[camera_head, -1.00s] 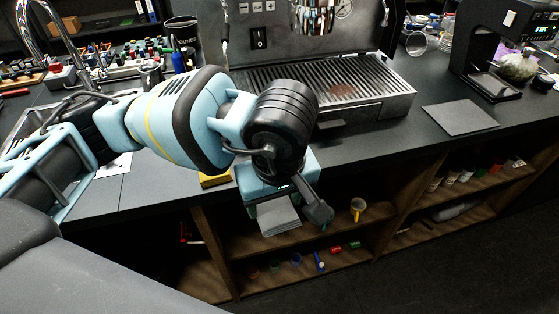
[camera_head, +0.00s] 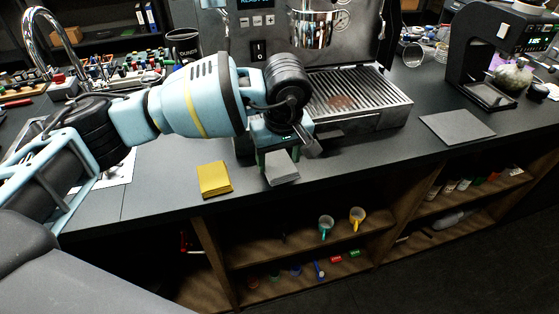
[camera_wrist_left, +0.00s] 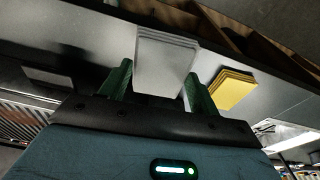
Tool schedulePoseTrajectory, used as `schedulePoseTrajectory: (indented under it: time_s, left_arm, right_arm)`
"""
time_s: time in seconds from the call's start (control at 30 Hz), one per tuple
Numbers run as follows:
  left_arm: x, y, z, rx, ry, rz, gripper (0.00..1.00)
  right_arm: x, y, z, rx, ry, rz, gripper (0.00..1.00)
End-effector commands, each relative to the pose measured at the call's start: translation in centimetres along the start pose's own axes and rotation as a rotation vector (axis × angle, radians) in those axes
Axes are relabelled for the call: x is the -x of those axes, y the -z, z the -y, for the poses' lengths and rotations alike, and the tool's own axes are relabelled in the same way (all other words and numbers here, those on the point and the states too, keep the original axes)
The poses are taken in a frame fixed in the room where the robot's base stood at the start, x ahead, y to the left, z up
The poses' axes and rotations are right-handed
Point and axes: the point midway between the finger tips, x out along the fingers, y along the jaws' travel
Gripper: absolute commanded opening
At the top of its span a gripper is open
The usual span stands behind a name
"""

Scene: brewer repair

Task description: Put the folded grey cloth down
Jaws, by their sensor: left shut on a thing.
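The folded grey cloth (camera_head: 283,168) is held by my left gripper (camera_head: 278,153) near the front edge of the counter, just below the coffee machine's drip tray. In the left wrist view the grey cloth (camera_wrist_left: 166,62) sits between the two green fingers of my left gripper (camera_wrist_left: 158,88), which is shut on it. Whether the cloth touches the counter I cannot tell. My right gripper is not in view.
A folded yellow cloth (camera_head: 215,178) lies on the counter (camera_head: 160,185) left of the grey one. The drip tray (camera_head: 365,98) stands behind. A flat grey mat (camera_head: 457,127) lies to the right. An open shelf (camera_head: 300,250) with cups is below.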

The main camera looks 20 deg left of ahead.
Motion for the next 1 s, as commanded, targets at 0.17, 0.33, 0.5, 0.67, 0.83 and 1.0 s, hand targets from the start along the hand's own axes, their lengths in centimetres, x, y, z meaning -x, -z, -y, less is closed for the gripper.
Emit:
schedulePoseTrajectory:
  time_s: [0.17,0.33,0.5,0.67,0.83,1.0]
  left_arm:
    - [-0.1,0.4,-0.2,0.002,-0.001,0.0,0.44]
    - [-1.4,1.4,-0.7,0.0,0.002,0.002,0.44]
    - [-3.0,1.1,-0.7,0.0,-0.002,-0.001,0.44]
    - [-3.4,1.1,-0.7,0.0,-0.002,-0.001,0.44]
    - [-3.5,1.1,-0.7,0.0,-0.001,0.0,0.72]
    - [-3.5,1.1,-0.7,0.0,-0.001,0.0,0.84]
  right_arm:
    - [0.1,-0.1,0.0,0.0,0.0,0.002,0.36]
    - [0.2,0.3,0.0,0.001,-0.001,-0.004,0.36]
    - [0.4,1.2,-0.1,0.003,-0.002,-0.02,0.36]
    - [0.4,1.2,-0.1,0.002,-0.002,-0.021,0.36]
    - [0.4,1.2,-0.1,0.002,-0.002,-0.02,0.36]
    - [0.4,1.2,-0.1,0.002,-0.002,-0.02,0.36]
